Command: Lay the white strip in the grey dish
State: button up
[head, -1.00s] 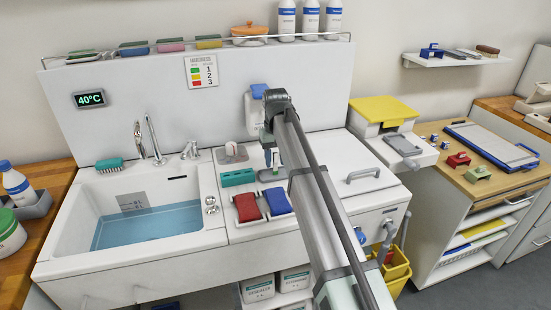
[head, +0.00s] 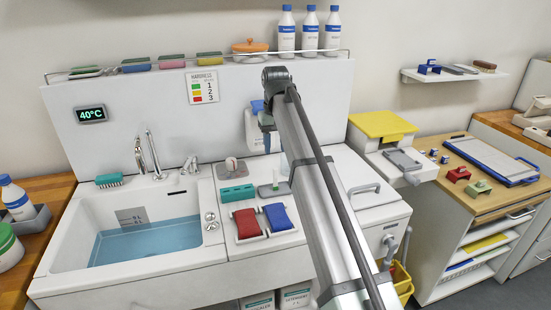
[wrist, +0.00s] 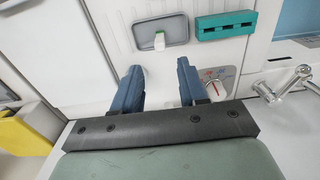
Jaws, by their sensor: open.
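The grey dish (head: 266,191) lies on the white worktop right of the sink, and shows at the top of the wrist view (wrist: 176,27). A small white strip with a green part (wrist: 160,41) is in the dish near its edge. In the head view the strip (head: 275,177) looks upright rather than flat. My gripper (wrist: 158,68) is open and empty, its two blue fingers apart from the strip. In the head view my gripper (head: 267,141) is above and behind the dish, partly hidden by my arm.
A teal slotted block (head: 237,193) sits left of the dish. Red (head: 247,223) and blue (head: 278,217) pads lie in front. A round dial (head: 232,168) is behind the block. The sink (head: 150,240) holds water.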

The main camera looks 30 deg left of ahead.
jog(key=shift+r, duration=1.15)
